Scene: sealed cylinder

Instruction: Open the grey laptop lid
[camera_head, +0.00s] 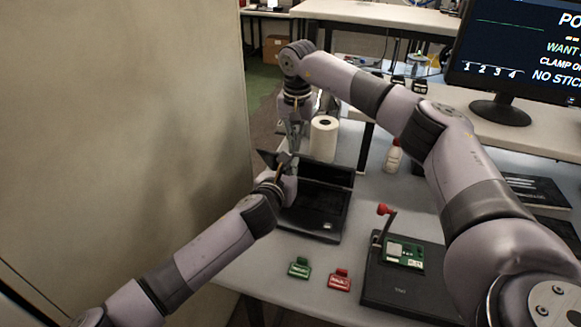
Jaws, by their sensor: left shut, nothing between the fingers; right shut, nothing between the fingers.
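The laptop (318,207) lies on the table in the middle of the head view and looks dark, nearly black. Its lid (328,174) stands raised at the back edge of the base, and the keyboard side shows. My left gripper (285,168) is shut and empty, at the left part of the lid and in front of it. My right gripper (293,148) points down from above, shut and empty, close to the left gripper at the lid's upper left. The two grippers overlap in the picture, and I cannot tell whether either touches the lid. They hide part of the lid and the base's left side.
A white roll (324,138) stands behind the lid, and a white bottle (393,156) to its right. A black board with a red-knobbed clamp (385,210) is at right front. Green (299,267) and red (339,279) pieces lie in front. A large beige panel (120,120) borders the left.

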